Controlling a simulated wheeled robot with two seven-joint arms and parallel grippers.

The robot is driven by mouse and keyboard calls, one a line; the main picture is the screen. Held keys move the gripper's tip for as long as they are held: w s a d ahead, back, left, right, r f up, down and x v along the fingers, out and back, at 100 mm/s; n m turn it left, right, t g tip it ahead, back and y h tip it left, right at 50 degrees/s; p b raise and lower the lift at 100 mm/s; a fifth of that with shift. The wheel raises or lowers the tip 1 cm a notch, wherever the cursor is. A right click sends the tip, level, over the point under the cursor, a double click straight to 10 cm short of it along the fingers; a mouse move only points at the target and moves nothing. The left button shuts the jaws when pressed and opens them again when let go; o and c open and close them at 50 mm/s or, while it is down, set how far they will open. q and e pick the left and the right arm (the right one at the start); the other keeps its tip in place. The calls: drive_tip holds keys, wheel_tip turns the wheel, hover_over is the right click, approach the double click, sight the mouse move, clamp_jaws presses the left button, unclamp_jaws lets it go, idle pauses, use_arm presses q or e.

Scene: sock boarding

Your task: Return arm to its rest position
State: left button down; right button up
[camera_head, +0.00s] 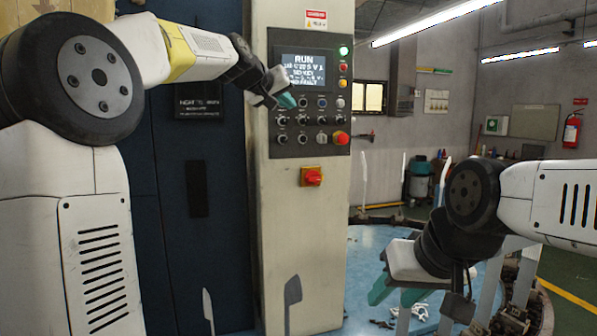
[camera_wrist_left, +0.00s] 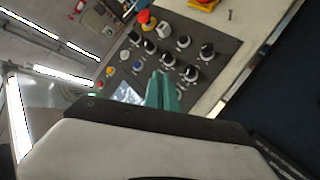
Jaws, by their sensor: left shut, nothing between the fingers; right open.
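My left gripper (camera_head: 287,101) is raised in front of the control panel (camera_head: 310,148) on the upright cabinet. Its teal fingertips are shut and empty, close to the panel's upper-left knobs; I cannot tell whether they touch. In the left wrist view the left gripper's fingers (camera_wrist_left: 162,92) are together, with the panel's knobs (camera_wrist_left: 190,73) beyond them. The panel's screen (camera_head: 303,69) reads "RUN" and a green lamp (camera_head: 343,51) is lit. My right gripper (camera_head: 384,283) is open and low at the right, over the blue round table.
The blue round table (camera_head: 365,262) has white items (camera_head: 412,309) lying near my right gripper. Upright flat boards (camera_head: 293,296) stand around its edge. A dark blue door (camera_head: 200,260) is at left.

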use_arm(q)
drive_tip(key=s+a+f+g+y, duration=0.2)
drive_tip(key=s+a+f+g, duration=0.1)
drive_tip(key=s+f, duration=1.2)
drive_tip(key=s+a+f+m+g+y, duration=0.1)
drive_tip(key=s+a+f+g, duration=0.2)
drive_tip(key=s+f, duration=1.3)
drive_tip(key=s+a, duration=0.3)
drive_tip(key=s, duration=0.4)
drive_tip(key=shift+g+y, duration=0.4)
drive_tip(key=shift+a, duration=0.1)
